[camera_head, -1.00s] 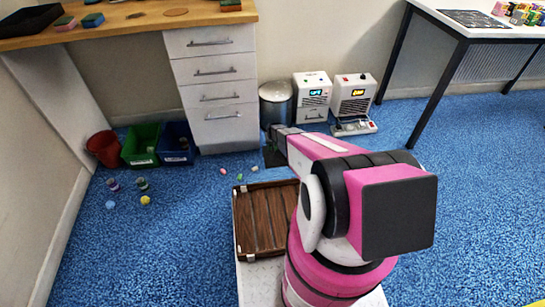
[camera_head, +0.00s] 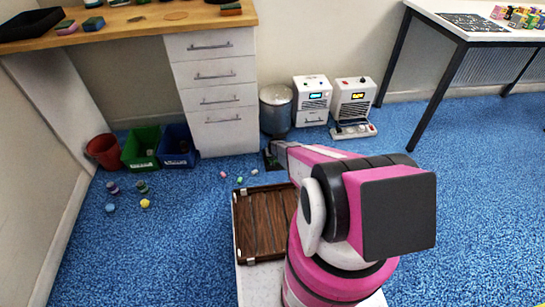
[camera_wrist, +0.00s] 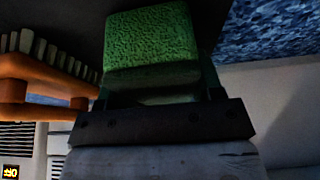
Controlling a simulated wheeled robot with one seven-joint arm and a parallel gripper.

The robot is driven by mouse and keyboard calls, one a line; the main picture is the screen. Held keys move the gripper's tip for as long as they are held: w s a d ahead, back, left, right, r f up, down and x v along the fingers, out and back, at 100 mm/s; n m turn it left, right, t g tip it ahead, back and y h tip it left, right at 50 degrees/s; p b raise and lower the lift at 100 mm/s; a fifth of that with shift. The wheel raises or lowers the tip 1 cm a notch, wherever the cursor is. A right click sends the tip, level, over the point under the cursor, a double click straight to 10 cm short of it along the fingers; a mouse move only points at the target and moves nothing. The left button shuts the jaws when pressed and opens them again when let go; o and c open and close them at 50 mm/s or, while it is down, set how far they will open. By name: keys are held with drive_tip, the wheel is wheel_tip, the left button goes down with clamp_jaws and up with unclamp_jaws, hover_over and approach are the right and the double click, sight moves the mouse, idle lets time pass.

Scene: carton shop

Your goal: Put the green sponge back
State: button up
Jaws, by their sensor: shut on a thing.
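The green sponge (camera_wrist: 150,45) fills the top middle of the wrist view, held between the fingers of my gripper (camera_wrist: 155,95). My gripper is shut on it. In the head view my gripper (camera_head: 271,157) is low in front of the drawer unit and the metal bin, beyond the brown wooden tray. The sponge is hard to make out there.
A desk (camera_head: 130,20) holds a black tray (camera_head: 30,23) and several sponge-like blocks. A red bucket (camera_head: 103,151), a green bin (camera_head: 140,147), a blue bin (camera_head: 176,160) and small items stand on the floor. The wooden tray (camera_head: 262,235) lies nearby. An orange object (camera_wrist: 45,90) shows in the wrist view.

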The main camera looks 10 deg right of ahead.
drive_tip(key=shift+f, duration=0.15)
drive_tip(key=o, duration=0.8)
drive_tip(key=shift+o, duration=0.2)
drive_tip(key=shift+r, duration=0.2)
drive_tip(key=s+r+g, duration=0.1)
drive_tip(key=s+r, duration=0.6)
drive_tip(key=r, duration=0.6)
drive_tip(key=s+r, duration=0.6)
drive_tip(key=r, duration=0.8)
drive_tip(key=s+r+g, duration=0.3)
drive_tip(key=s+r, duration=2.1)
drive_tip(key=r, duration=0.2)
